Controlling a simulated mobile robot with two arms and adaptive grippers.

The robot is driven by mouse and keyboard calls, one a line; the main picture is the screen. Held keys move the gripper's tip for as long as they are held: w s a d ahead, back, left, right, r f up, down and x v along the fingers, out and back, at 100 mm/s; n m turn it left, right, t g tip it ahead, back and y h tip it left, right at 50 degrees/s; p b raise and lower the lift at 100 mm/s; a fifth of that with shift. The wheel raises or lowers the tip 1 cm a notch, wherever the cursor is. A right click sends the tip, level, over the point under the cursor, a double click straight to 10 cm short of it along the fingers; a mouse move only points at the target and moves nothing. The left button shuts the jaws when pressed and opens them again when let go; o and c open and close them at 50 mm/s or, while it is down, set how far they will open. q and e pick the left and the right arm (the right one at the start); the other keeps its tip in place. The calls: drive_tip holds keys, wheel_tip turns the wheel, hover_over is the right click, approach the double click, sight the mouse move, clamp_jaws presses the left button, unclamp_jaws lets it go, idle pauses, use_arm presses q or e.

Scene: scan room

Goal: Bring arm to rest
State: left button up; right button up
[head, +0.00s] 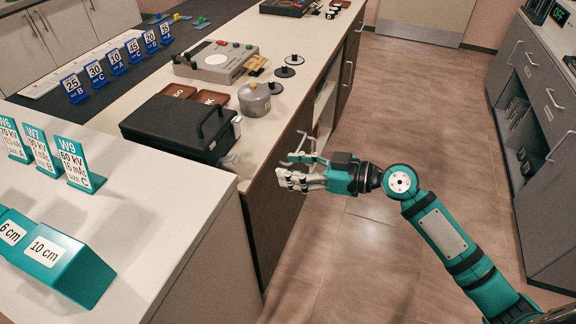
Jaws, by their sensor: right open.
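My right arm (445,233) comes in from the lower right, teal and black. Its gripper (285,171) points left, in front of the long counter's side, near the counter edge. The fingers are apart and I see nothing held between them. From this angle I cannot tell whether a finger touches the counter side. My left gripper is not in view.
A black case (178,128) and a grey pot-like weight (254,101) stand on the counter (283,128) left of the gripper. A nearer white counter (180,232) bears teal signs and blocks. Open floor (430,120) lies right, before grey cabinets (545,130).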

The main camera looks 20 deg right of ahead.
idle(0.3)
drive_tip(key=w+d+f+m+h+p, duration=0.1)
drive_tip(key=d+f+m+h, duration=0.25)
drive_tip(key=f, duration=0.65)
drive_tip(key=w+d+f+m+h+p, duration=0.1)
drive_tip(key=d+f+m+h, duration=0.3)
drive_tip(key=f, duration=0.6)
drive_tip(key=s+d+f+m+g+h+p, duration=0.15)
drive_tip(key=s+f, duration=0.25)
drive_tip(key=f, duration=0.4)
drive_tip(key=s+d+f+h, duration=0.1)
drive_tip(key=s+d+f, duration=0.3)
drive_tip(key=f, duration=0.5)
drive_tip(key=s+f+g+h, duration=0.2)
drive_tip(key=s+f+g, duration=0.1)
drive_tip(key=s+f, duration=1.1)
drive_tip(key=s+a+f+g+p, duration=0.1)
drive_tip(key=s+f+g, duration=0.1)
drive_tip(key=s, duration=0.9)
drive_tip(key=s+a+f+g+p, duration=0.1)
drive_tip(key=s+a+f, duration=0.1)
drive_tip(key=s, duration=1)
drive_tip(key=shift+s+a+n+g+h, duration=0.2)
drive_tip(key=shift+n+g+h, duration=0.1)
drive_tip(key=shift+g, duration=0.05)
